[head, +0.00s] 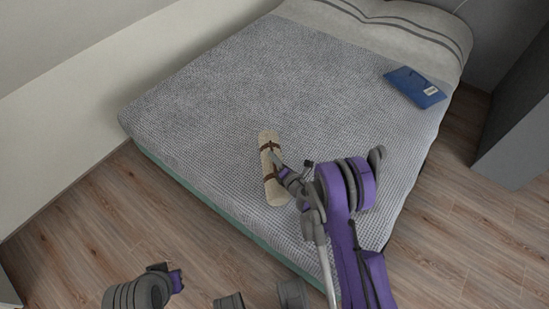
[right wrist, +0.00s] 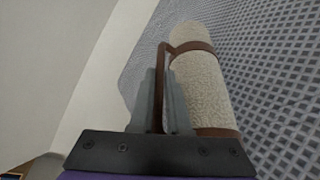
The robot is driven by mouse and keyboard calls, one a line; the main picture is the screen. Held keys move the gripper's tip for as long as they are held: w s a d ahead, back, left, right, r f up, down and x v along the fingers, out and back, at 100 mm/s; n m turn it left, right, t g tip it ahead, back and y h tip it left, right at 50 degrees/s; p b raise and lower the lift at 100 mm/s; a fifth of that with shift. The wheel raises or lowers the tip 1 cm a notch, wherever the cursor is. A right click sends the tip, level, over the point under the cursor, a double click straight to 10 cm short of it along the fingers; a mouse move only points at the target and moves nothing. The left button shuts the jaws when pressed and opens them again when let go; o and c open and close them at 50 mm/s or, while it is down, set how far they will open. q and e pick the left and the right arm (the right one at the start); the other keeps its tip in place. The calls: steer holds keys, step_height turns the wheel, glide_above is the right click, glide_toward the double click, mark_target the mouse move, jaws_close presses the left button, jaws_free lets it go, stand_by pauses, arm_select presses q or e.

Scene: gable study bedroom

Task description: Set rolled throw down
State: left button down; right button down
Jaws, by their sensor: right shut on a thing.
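The rolled throw (head: 268,155) is a cream roll with brown straps, over the near part of the bed (head: 235,95) in the head view. My right gripper (head: 281,171) is at its right side, shut on the brown carry handle. In the right wrist view the throw (right wrist: 203,85) lies just right of the fingers (right wrist: 160,105), and the handle (right wrist: 161,85) runs between them. I cannot tell whether the throw touches the grey woven cover or hangs just above it. My left gripper does not show.
A blue folded item (head: 415,88) with a pale label lies at the bed's right side, near the striped pillow end (head: 400,30). The cover left of and beyond the throw is clear. A grey cabinet (head: 520,140) stands right of the bed; a sloped wall (head: 60,110) is left.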

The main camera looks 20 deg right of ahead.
steer(key=shift+f, duration=0.1)
steer(key=c, duration=0.9)
jaws_free()
steer(key=shift+r, duration=0.25)
